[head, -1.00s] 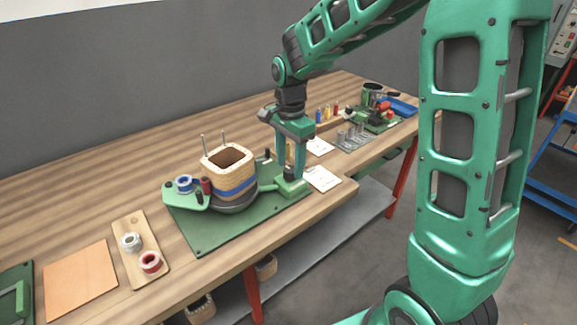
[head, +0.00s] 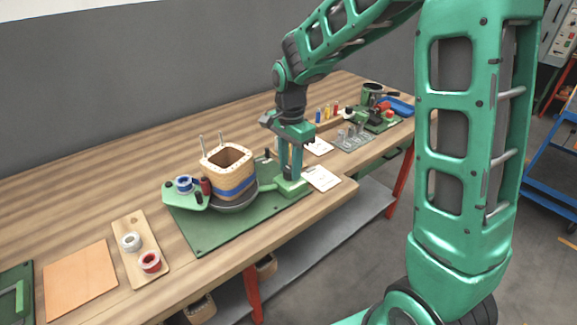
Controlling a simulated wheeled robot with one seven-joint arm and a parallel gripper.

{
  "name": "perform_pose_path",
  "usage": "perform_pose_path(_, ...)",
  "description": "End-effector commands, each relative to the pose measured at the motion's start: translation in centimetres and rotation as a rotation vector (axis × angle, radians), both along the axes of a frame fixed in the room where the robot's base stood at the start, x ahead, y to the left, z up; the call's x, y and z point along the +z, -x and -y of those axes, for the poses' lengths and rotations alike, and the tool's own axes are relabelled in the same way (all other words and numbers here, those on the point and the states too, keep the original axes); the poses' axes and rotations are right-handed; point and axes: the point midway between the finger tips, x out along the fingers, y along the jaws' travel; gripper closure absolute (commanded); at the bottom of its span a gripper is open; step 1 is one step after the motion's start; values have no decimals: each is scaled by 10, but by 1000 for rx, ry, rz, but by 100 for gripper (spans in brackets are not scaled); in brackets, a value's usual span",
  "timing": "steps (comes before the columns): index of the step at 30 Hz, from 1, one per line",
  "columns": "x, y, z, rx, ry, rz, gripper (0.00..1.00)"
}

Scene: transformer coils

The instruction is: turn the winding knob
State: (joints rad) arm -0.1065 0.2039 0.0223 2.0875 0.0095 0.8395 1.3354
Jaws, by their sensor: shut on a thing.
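The winding fixture has a green base plate (head: 205,238) on the wooden bench. A square wooden coil form (head: 229,172) with a blue band around it stands upright on a dark round turntable (head: 236,208). A green block (head: 292,187) sits at the plate's right end. My gripper (head: 291,172) points straight down over this block, to the right of the coil. It is shut, with its fingertips low at the block. The winding knob is hidden between or behind the fingers, so its shape does not show.
A green arm with blue (head: 184,184) and red (head: 205,187) spools lies left of the coil. A wooden tray (head: 140,250) with two tape rolls is further left. White cards (head: 322,178) and a metal peg plate (head: 352,138) are close on the right.

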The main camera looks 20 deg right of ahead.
Motion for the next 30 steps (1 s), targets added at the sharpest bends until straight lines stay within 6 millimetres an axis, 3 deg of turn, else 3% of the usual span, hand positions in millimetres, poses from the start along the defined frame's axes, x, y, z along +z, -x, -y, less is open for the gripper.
perform_pose_path(8,1,-2,-1,159,-2,6,91)
perform_pose_path(30,2,-3,-1,855,0,8,91)
